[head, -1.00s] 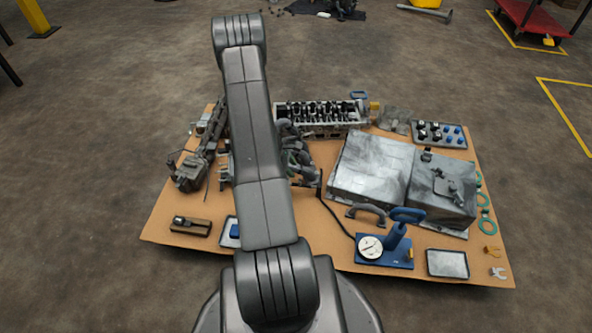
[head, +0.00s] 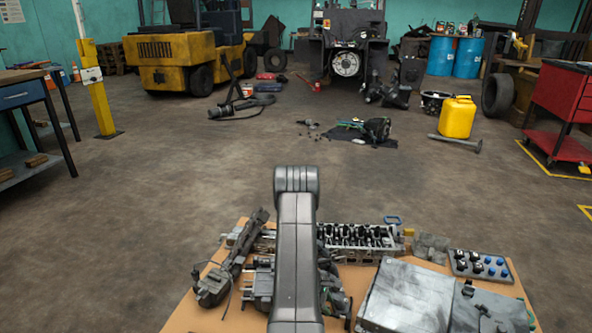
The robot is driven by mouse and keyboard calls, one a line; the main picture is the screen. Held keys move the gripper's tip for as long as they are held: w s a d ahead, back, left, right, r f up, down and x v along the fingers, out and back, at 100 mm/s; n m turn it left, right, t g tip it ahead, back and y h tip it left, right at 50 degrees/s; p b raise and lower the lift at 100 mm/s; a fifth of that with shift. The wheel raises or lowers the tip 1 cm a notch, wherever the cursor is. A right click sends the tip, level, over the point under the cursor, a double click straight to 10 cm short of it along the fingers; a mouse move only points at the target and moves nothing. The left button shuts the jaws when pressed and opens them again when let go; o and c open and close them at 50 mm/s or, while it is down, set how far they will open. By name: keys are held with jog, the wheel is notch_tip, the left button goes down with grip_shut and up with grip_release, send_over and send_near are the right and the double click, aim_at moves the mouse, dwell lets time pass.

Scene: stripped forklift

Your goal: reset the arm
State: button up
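My arm (head: 297,250) rises from the bottom middle of the head view, its upper link and elbow standing in front of the parts board. My gripper is not in view, so its state and anything in it are hidden. The task names no other object.
A tan board (head: 185,318) on the floor holds a cylinder head (head: 365,238), grey metal boxes (head: 408,295) and a tray of small parts (head: 480,266). A workbench (head: 28,100) stands left, a red cart (head: 562,100) right, a yellow jerrycan (head: 456,117) beyond. Open floor lies between.

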aim_at(339, 315)
jog(key=x, duration=0.3)
jog(key=b+x, duration=0.1)
jog(key=x, duration=0.2)
jog(key=shift+s+d, duration=0.1)
jog(key=shift+d, duration=0.35)
jog(key=shift+s+d, duration=0.1)
jog(key=shift+d, duration=0.25)
